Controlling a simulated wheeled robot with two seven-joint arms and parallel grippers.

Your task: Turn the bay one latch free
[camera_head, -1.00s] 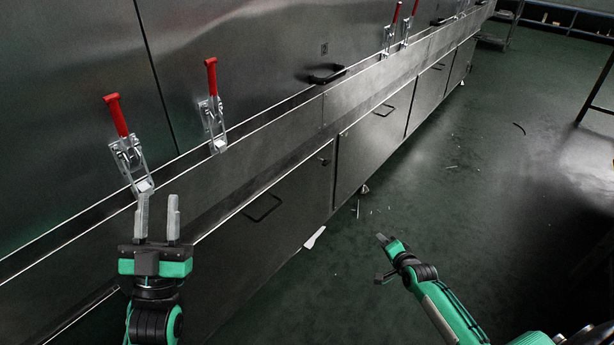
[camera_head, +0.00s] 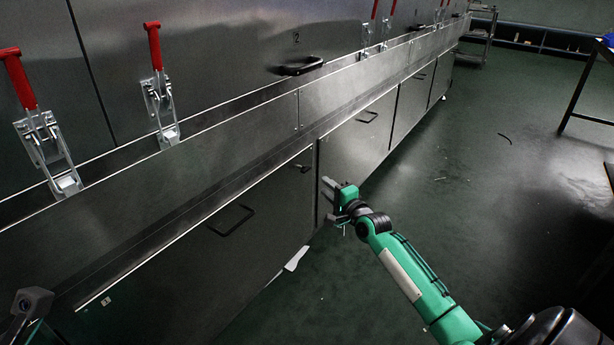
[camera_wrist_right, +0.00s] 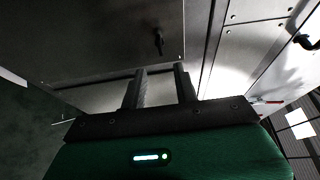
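A small black turn latch (camera_head: 304,168) sits near the top right corner of the nearest lower door (camera_head: 190,262) of the steel cabinet. I take it for the bay one latch; no bay number is readable beside it. It also shows as a dark upright lever in the right wrist view (camera_wrist_right: 158,42). My right gripper (camera_head: 328,203) is below and right of this latch, apart from it. In the right wrist view its two fingers (camera_wrist_right: 160,88) are spread with nothing between them. Only a dark part of my left arm shows at the lower left; its fingers are out of view.
Red-handled toggle clamps (camera_head: 158,95) stand along the upper ledge. The lower door has a black bar handle (camera_head: 231,220). A white scrap (camera_head: 296,258) lies on the floor by the cabinet. The green floor (camera_head: 470,200) to the right is largely clear, with a dark table frame (camera_head: 578,95) beyond.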

